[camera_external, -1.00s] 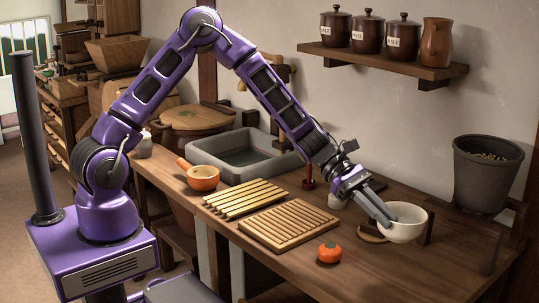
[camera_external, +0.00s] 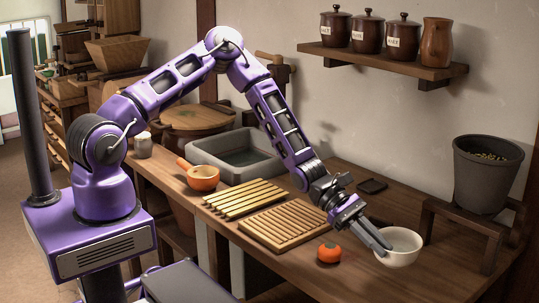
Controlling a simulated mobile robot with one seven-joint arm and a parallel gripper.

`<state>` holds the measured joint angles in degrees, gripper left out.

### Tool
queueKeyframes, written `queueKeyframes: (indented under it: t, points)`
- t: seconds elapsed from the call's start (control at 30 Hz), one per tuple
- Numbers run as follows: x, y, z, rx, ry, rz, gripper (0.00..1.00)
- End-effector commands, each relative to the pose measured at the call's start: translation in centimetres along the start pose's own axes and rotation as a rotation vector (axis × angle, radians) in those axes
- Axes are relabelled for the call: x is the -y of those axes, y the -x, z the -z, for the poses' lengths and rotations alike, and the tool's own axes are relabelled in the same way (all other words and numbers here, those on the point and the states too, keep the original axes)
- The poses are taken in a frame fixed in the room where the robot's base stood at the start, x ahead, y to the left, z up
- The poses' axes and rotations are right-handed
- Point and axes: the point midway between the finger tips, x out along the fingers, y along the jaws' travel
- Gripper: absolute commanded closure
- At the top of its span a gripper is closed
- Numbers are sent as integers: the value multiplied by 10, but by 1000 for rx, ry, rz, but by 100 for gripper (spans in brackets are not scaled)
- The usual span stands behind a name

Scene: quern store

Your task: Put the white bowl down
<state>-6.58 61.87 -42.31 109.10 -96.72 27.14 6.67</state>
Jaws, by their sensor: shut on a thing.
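The white bowl (camera_external: 400,250) is at the right part of the wooden counter, upright with its opening facing up. My gripper (camera_external: 383,248) reaches down from the upper left and is shut on the bowl's left rim. The bowl is at or very near the counter top, close to the front edge. I cannot tell whether its base touches the wood.
An orange-red tomato-like fruit (camera_external: 329,253) sits left of the bowl. Slatted wooden boards (camera_external: 285,226), an orange pan (camera_external: 203,178) and a stone sink (camera_external: 234,152) lie further left. A grey bucket (camera_external: 485,175) stands on a wooden stand (camera_external: 464,215) at right. A dark flat item (camera_external: 371,186) lies behind.

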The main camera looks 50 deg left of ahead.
Motion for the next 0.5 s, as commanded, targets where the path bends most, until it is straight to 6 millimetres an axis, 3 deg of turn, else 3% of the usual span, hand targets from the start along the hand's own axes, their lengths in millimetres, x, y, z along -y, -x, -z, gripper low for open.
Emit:
queueKeyframes:
  t: [0.5]
  points:
    - [14, -23, 47, 3, -1, -1, 100]
